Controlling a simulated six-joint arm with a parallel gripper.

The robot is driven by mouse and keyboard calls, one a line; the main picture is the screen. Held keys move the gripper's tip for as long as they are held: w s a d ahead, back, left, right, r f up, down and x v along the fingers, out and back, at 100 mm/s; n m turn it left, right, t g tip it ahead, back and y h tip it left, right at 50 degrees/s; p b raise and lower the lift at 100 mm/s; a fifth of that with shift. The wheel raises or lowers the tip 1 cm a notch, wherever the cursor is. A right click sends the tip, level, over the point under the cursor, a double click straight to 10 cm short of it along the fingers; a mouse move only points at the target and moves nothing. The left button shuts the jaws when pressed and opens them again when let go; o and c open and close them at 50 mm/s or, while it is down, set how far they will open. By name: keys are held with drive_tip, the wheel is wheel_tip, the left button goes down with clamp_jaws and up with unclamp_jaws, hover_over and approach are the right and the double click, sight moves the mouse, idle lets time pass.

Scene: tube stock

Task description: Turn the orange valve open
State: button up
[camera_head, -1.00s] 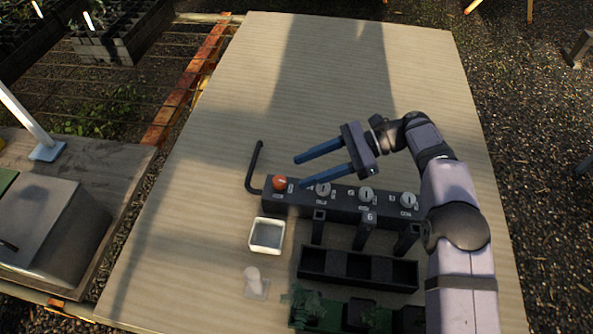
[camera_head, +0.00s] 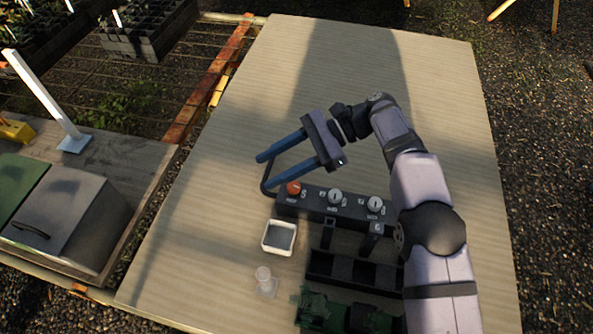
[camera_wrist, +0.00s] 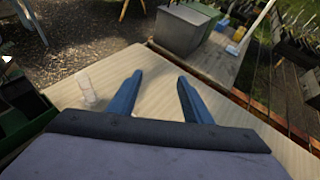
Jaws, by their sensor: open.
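The orange valve (camera_head: 293,188) is a round knob at the left end of a dark valve block (camera_head: 318,205). Two pale grey knobs (camera_head: 335,196) show to its right on the same block. My gripper (camera_head: 263,172) is open and empty, with two blue fingers. In the head view its fingers point left and lie just above and left of the orange valve, apparently raised over the block. In the wrist view my gripper (camera_wrist: 158,98) has bare table between its fingers, and the orange valve is not visible there. My arm covers the block's right end.
A black bent pipe (camera_head: 264,184) runs from the block's left end. A white square dish (camera_head: 279,238), a small clear cup (camera_head: 265,280), a black tray (camera_head: 350,270) and a green item (camera_head: 330,313) lie in front. The table's far part (camera_head: 340,60) is clear.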

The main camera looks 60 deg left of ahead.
drive_tip(key=s+r+n+h+p, duration=0.3)
drive_tip(key=s+r, duration=0.3)
drive_tip(key=s, duration=0.3)
drive_tip(key=n+t+p, duration=0.2)
drive_tip(key=n+t, duration=0.5)
drive_tip(key=t, duration=0.6)
hover_over(294, 186)
wheel_tip(294, 186, down, 8)
drive_tip(key=shift+d+f, duration=0.1)
drive_tip(key=shift+f, duration=0.15)
drive_tip(key=shift+f+p, duration=1.1)
drive_tip(key=shift+f, duration=2.4)
